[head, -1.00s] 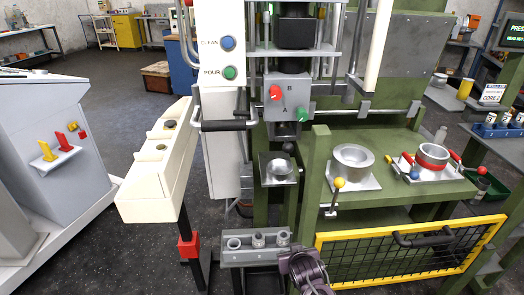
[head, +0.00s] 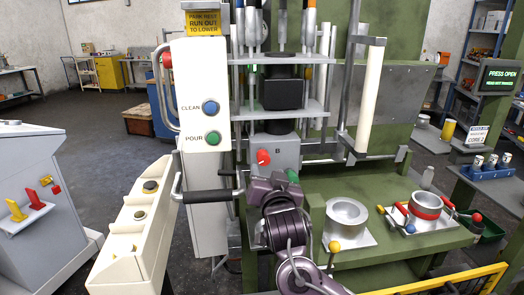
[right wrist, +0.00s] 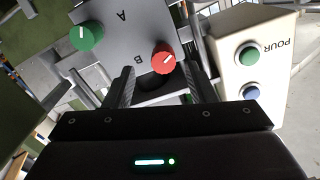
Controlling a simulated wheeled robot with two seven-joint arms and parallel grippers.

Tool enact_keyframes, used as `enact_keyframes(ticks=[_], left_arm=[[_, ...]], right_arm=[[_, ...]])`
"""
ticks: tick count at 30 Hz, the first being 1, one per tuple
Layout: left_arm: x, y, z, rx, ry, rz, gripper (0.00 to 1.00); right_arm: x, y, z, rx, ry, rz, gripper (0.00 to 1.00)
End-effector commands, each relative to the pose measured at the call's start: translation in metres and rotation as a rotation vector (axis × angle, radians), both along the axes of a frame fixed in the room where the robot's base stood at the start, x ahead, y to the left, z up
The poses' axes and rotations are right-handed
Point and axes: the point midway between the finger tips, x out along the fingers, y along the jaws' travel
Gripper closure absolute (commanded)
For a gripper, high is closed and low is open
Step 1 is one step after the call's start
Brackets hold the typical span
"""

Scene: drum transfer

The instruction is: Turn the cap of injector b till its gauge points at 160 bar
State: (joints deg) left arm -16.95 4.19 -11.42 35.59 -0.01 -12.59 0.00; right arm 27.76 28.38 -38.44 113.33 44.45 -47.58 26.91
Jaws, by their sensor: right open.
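A grey box (head: 283,150) on the press carries a red knob (head: 263,157) beside the letter B and a green knob (head: 292,176). In the right wrist view the red knob (right wrist: 163,58) shows a pale pointer mark, and the green knob (right wrist: 87,37) is beside the letter A. No gauge reading or bar number is legible, and nothing is marked as an injector. My right gripper (right wrist: 160,74) is open, its fingers pointing at the box with the red knob between and beyond them; contact cannot be told. In the head view my right wrist hides the box's lower part. My left gripper is out of view.
A white panel with a blue CLEAN button (head: 210,108) and a green POUR button (head: 212,138) stands close left of the box. A metal ring (head: 346,213) and a red-banded ring (head: 427,205) sit on the green bench.

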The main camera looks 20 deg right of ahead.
Motion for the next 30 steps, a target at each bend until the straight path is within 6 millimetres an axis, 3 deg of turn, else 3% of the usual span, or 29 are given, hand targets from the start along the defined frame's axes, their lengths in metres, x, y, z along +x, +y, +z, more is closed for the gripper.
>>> enact_keyframes(ticks=[3, 16, 28, 30], left_arm=[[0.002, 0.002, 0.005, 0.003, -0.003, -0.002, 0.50], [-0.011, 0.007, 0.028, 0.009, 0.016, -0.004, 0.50], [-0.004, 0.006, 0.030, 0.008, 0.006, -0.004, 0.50], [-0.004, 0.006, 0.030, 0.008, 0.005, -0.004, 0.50]], right_arm=[[0.006, -0.001, 0.009, 0.007, -0.015, -0.002, 0.49], [0.067, -0.010, 0.008, 0.007, -0.013, -0.002, 0.49], [0.076, -0.012, 0.005, 0.007, -0.013, 0.000, 0.49], [0.075, -0.012, 0.005, 0.007, -0.013, 0.000, 0.58]])
